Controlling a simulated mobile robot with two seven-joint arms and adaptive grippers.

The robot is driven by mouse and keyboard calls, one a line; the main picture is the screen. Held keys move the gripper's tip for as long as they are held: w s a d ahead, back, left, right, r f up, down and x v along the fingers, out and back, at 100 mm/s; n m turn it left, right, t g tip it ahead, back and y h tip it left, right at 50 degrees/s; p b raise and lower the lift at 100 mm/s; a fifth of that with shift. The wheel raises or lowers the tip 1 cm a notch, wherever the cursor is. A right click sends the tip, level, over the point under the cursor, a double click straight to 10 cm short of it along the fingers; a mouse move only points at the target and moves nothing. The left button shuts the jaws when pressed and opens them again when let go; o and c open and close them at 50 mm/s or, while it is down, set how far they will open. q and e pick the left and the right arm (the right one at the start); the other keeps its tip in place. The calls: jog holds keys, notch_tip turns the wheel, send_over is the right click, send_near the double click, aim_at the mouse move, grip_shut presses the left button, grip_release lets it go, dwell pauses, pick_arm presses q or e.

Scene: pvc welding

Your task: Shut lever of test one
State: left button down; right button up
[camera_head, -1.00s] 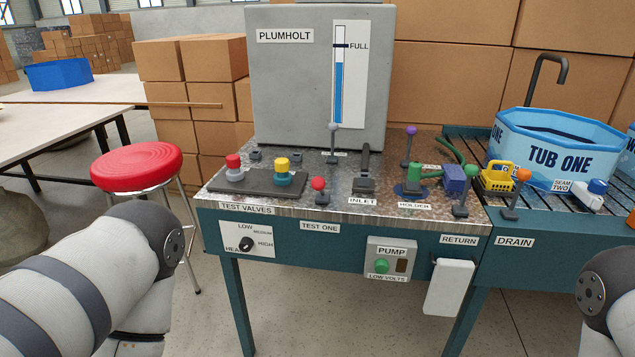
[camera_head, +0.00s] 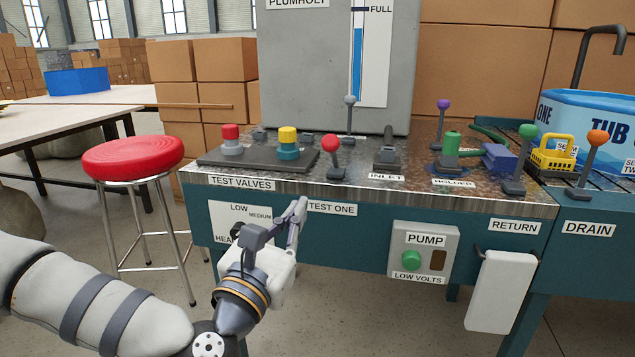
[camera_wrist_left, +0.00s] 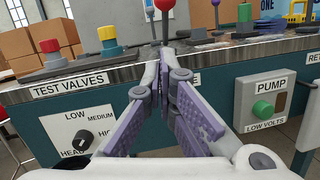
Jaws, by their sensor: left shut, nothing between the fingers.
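The test one lever, with a red ball knob (camera_head: 331,143), stands on the metal bench top above the TEST ONE label (camera_head: 332,208). Its rod leans slightly to the left in the head view. In the left wrist view its red knob (camera_wrist_left: 164,5) is at the top edge, just beyond my fingers. My left gripper (camera_head: 299,207) is shut and empty, below and in front of the lever near the bench's front edge. Its purple-padded fingers (camera_wrist_left: 165,58) hide the lever's lower part in the wrist view. I see no contact. My right gripper is out of view.
Red and yellow test valves (camera_head: 288,143) stand left of the lever. The dark inlet lever (camera_head: 388,150) stands to its right, and a grey-knobbed lever (camera_head: 350,101) behind it. The pump box (camera_head: 424,252) and a heat dial (camera_wrist_left: 84,140) are on the front panel.

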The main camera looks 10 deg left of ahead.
pick_arm(q)
send_near(333, 155)
notch_tip(333, 155, down, 2)
jog(key=w+a, duration=0.1)
jog(key=w, duration=0.1)
jog(key=shift+w+d+r+p, duration=0.15)
jog(key=shift+w+d+r, duration=0.05)
jog(key=shift+w+r, duration=0.45)
jog(key=shift+w+d+r+p, duration=0.2)
jog(key=shift+w+r, duration=0.25)
jog(key=shift+r, duration=0.3)
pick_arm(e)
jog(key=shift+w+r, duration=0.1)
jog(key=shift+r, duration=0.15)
